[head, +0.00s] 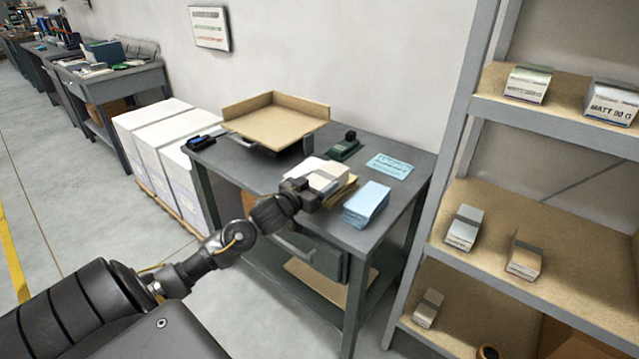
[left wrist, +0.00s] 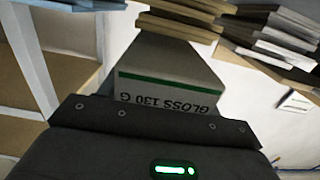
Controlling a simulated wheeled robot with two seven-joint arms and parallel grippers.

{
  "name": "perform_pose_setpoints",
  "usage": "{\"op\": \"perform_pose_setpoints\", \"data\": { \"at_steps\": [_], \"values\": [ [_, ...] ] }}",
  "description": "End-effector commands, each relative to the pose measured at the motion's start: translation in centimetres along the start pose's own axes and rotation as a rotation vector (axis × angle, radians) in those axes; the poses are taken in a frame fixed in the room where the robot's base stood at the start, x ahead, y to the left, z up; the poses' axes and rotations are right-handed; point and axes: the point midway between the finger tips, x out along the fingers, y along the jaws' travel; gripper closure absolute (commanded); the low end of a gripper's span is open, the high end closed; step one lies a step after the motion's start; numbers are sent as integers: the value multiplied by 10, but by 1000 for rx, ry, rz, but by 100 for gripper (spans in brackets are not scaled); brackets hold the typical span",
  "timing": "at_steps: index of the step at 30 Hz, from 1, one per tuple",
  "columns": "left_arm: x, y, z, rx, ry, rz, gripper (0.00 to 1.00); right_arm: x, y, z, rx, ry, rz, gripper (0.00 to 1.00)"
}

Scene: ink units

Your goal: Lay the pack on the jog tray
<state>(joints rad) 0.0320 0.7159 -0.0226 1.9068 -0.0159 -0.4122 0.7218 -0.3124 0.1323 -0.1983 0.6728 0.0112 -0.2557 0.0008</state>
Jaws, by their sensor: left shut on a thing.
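My left gripper (head: 306,190) is over the near edge of the grey table, shut on a pale pack. In the left wrist view the pack (left wrist: 168,82) shows a white end with a green stripe and the words GLOSS 130 G. In the head view the pack (head: 328,177) is just beyond the gripper, in front of pale and tan paper stacks; I cannot tell whether it touches them. The jog tray (head: 268,122), tan with raised walls at the back and side, stands at the table's back left, apart from the pack. My right gripper is out of view.
A blue paper stack (head: 366,204) stands right of the gripper. A dark green device (head: 344,149) and a light blue card (head: 390,166) lie behind. A small black-blue device (head: 200,141) is left of the tray. A shelf rack (head: 455,150) with packs stands at the right.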

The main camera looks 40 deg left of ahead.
Motion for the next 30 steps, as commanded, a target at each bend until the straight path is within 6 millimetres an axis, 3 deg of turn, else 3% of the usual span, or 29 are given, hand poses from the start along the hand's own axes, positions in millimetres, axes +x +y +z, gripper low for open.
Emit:
{"op": "perform_pose_setpoints", "data": {
  "at_steps": [20,21,26,30],
  "values": [
    [1,0,11,-1,4,0,72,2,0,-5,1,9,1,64],
    [1,0,12,0,0,0,34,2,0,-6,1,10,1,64],
    [1,0,12,0,0,0,15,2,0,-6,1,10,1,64],
    [1,0,12,0,1,0,15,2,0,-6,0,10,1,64]
  ]
}}
